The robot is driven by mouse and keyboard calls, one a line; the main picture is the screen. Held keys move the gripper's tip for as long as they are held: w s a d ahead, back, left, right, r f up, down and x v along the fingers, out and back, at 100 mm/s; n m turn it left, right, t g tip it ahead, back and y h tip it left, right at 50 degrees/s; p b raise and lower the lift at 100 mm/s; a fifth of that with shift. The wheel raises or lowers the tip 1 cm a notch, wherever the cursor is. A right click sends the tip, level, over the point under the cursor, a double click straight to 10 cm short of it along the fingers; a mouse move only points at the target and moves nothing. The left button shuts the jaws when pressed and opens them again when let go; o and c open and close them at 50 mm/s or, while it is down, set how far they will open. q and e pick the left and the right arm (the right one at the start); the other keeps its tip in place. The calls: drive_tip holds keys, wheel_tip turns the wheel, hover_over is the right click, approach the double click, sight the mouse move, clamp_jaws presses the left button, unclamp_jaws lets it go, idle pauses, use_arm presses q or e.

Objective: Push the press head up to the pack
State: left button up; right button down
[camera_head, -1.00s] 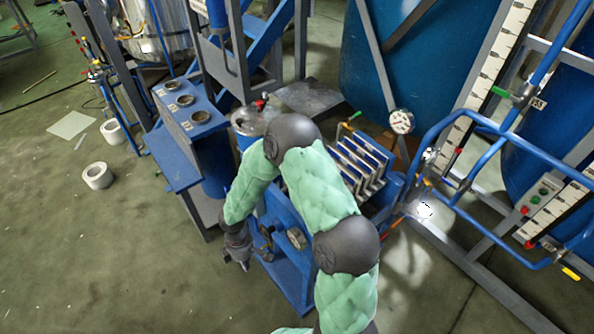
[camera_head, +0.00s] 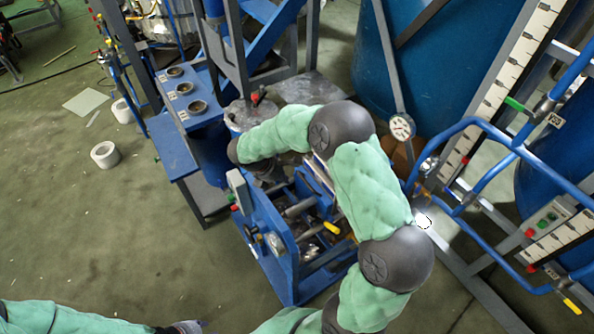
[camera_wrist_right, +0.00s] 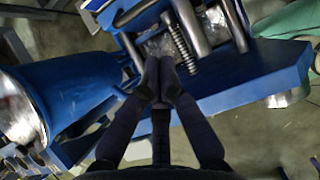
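The blue press frame (camera_head: 282,245) stands at the middle of the head view, with metal rods across its bed. My right forearm and elbow cover most of the plate pack, and I cannot clearly pick out the press head from the blue plates beside it. My right gripper is over the far left side of the press, largely hidden by its own wrist in the head view. In the right wrist view its fingertips (camera_wrist_right: 162,78) are together with nothing visible between them, close to a spring-wrapped rod (camera_wrist_right: 182,48). My left gripper (camera_head: 188,326) is partly visible at the bottom edge.
A blue bench with cups (camera_head: 172,145) stands left of the press. A gauge (camera_head: 401,127) and blue pipe frame (camera_head: 470,125) stand to the right, before large blue tanks (camera_head: 455,60). White rolls (camera_head: 105,154) lie on the floor at left, which is otherwise mostly open.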

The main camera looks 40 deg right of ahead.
drive_tip(key=b+x, duration=0.7)
drive_tip(key=x, duration=0.3)
drive_tip(key=shift+d, duration=0.3)
drive_tip(key=shift+s+d+r+p, duration=0.1)
drive_tip(key=shift+s+d+p, duration=0.15)
drive_tip(key=shift+d, duration=2.05)
drive_tip(key=shift+s+d+p, duration=0.15)
drive_tip(key=shift+s+d, duration=0.15)
drive_tip(key=shift+d, duration=2)
drive_tip(key=shift+s+d+p, duration=0.2)
drive_tip(key=shift+s+d, duration=0.05)
drive_tip(key=shift+d, duration=2.1)
wheel_tip(320, 180, up, 9)
drive_tip(key=a+p, duration=0.1)
drive_tip(key=p, duration=0.6)
drive_tip(key=shift+a, duration=0.25)
